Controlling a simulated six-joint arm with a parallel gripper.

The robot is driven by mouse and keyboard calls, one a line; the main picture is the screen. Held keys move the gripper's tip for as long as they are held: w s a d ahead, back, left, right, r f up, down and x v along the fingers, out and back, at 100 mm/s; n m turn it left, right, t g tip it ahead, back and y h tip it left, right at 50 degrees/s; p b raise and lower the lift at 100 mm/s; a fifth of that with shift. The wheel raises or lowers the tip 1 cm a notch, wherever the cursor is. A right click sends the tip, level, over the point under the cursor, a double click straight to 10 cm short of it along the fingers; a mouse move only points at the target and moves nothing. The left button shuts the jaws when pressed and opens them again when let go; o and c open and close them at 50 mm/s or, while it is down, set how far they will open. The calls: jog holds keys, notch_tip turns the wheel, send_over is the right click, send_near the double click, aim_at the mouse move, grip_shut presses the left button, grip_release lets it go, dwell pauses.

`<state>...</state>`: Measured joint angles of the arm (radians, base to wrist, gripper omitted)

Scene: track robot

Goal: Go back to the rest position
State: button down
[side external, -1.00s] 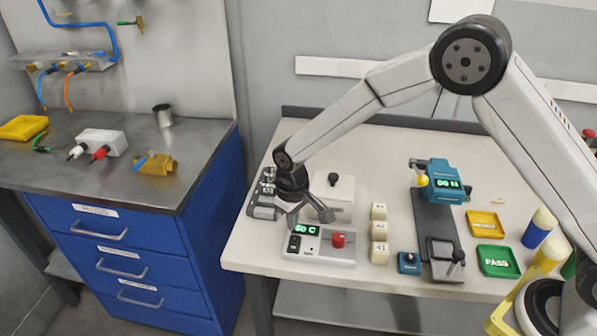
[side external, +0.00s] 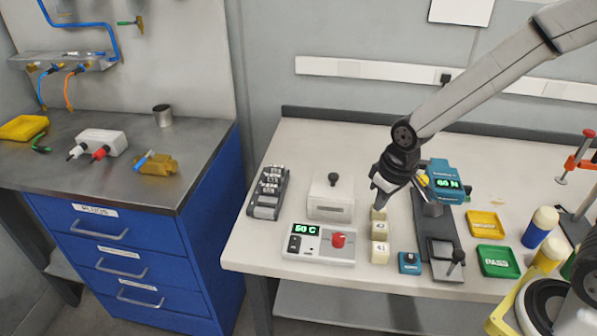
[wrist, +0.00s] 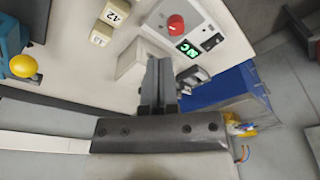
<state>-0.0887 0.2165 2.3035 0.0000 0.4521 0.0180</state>
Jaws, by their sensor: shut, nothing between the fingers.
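My gripper (side external: 377,204) is shut and empty. The grey heater unit (side external: 320,246) with a red knob and a green display reading 60 C stands at the front left of the bench. The wrist view shows it upper right (wrist: 187,30).
A white lidded box (side external: 331,198) and a dark grey rack (side external: 268,192) stand on the bench's left. Yellow (side external: 485,223) and green PASS (side external: 498,261) trays lie at right, beside bottles (side external: 540,226). A blue drawer cabinet (side external: 130,262) stands left.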

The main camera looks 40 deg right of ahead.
jog(key=s+d, duration=0.3)
jog(key=s, duration=0.3)
jog(key=shift+s+r+m+t, duration=0.3)
jog(key=shift+s+r+m, duration=0.05)
jog(key=shift+m, duration=0.05)
dwell(0.5)
